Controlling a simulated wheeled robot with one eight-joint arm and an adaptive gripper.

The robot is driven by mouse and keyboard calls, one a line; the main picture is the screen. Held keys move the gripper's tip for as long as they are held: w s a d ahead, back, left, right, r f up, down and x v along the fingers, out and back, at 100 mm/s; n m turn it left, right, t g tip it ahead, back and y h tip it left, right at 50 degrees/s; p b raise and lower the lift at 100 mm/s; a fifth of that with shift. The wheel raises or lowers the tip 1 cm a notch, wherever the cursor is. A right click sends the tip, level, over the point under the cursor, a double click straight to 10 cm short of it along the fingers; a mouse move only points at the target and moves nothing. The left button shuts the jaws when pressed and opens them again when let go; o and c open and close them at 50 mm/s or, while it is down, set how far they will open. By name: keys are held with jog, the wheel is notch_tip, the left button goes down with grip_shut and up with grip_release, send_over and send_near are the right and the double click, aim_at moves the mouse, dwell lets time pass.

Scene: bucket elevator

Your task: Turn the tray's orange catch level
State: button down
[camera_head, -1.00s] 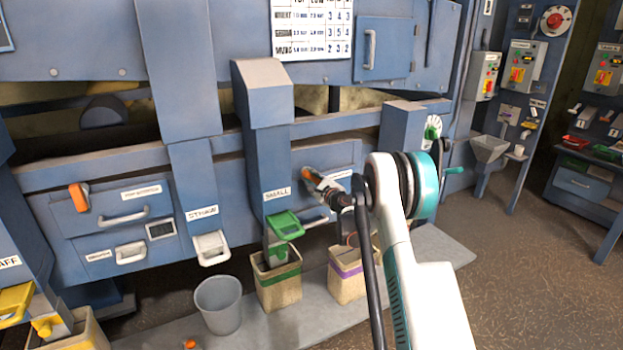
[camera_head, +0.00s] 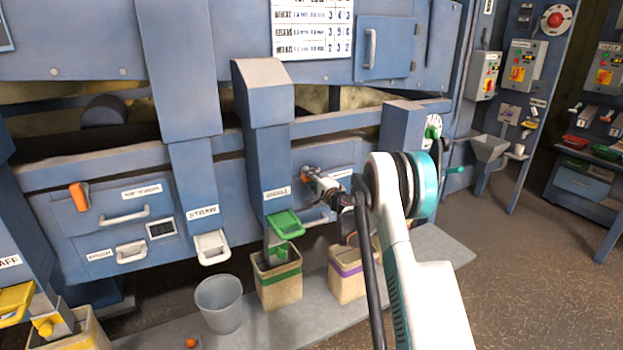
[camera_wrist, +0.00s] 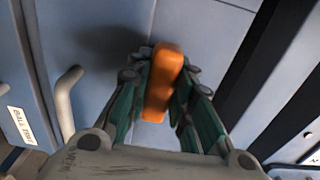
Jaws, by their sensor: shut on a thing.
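The tray's orange catch (camera_wrist: 163,82) stands between the two green fingers of my gripper (camera_wrist: 158,100) in the wrist view. The fingers are shut on it from both sides. There its long side runs roughly parallel to the tray's grey handle (camera_wrist: 66,98). In the head view only a small orange bit of the catch (camera_head: 307,172) shows, and my gripper (camera_head: 318,184) hides the rest. The blue tray front (camera_head: 342,160) is behind my gripper, partly covered by my arm.
Another orange catch (camera_head: 79,197) stands upright on the left tray.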

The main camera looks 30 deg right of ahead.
jog(key=shift+f, duration=0.1)
dwell(0.4)
jog(key=c, duration=1.4)
grip_release()
jog(key=shift+s, duration=0.1)
jog(key=s, duration=1.2)
jog(key=shift+d, duration=0.2)
